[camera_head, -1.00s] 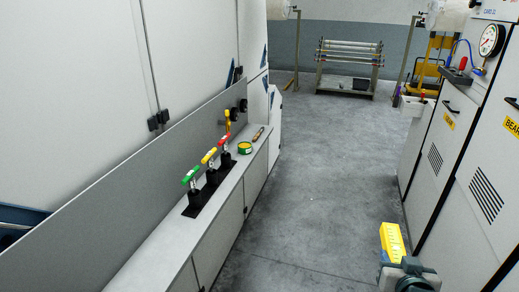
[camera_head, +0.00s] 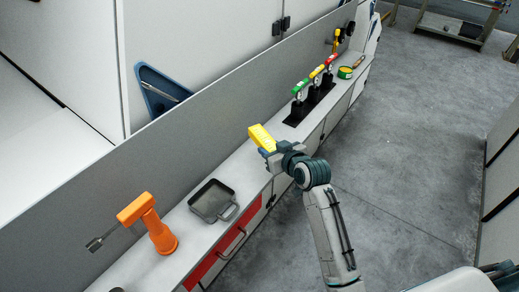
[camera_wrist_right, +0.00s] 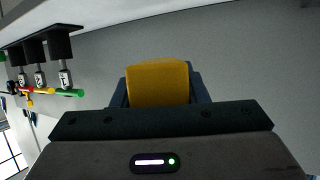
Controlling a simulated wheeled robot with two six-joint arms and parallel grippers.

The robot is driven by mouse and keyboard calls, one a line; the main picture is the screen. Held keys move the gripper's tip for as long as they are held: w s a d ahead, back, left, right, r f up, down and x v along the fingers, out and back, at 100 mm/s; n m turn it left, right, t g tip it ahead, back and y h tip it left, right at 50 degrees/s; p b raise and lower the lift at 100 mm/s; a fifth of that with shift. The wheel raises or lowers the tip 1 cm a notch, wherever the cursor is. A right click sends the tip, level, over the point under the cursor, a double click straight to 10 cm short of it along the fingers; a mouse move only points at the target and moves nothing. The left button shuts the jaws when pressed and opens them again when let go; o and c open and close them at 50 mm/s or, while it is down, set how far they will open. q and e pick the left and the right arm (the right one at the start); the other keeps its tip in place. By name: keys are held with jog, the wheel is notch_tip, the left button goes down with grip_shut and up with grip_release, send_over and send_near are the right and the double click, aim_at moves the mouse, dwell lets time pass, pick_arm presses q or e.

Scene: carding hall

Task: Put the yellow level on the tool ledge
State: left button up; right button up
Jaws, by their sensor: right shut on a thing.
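The yellow level (camera_head: 260,136) is a short yellow block in my right gripper (camera_head: 272,154). The gripper is shut on one end of it. In the head view the level appears over the pale tool ledge (camera_head: 245,170), in front of the grey back panel; I cannot tell how high it is above the ledge. In the right wrist view the level (camera_wrist_right: 158,82) sits between the two dark fingers, with its lower part hidden by the gripper body. My left gripper is not in view.
On the ledge, an orange tool (camera_head: 152,222) and a dark tray (camera_head: 205,212) stand nearer. Black-based levers (camera_head: 313,92) with green, yellow and red handles and a green-and-yellow tin (camera_head: 345,72) stand farther along. Bare ledge lies between tray and levers.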

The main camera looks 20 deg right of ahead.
jog(key=shift+w+a+f, duration=0.25)
jog(key=shift+w+f, duration=0.1)
jog(key=shift+w, duration=0.1)
jog(key=shift+a+f+y, duration=0.1)
jog(key=shift+f+y, duration=0.05)
jog(key=shift+y, duration=0.15)
jog(key=shift+s+f+b, duration=0.1)
jog(key=shift+f+b, duration=0.35)
jog(key=shift+b, duration=0.4)
notch_tip(320, 180, down, 5)
jog(key=b, duration=0.4)
jog(key=shift+r+b, duration=0.15)
jog(key=shift+b, duration=0.25)
jog(key=shift+f+b, duration=0.35)
jog(key=shift+b, duration=0.05)
jog(key=shift+f, duration=0.5)
jog(key=o, duration=1.4)
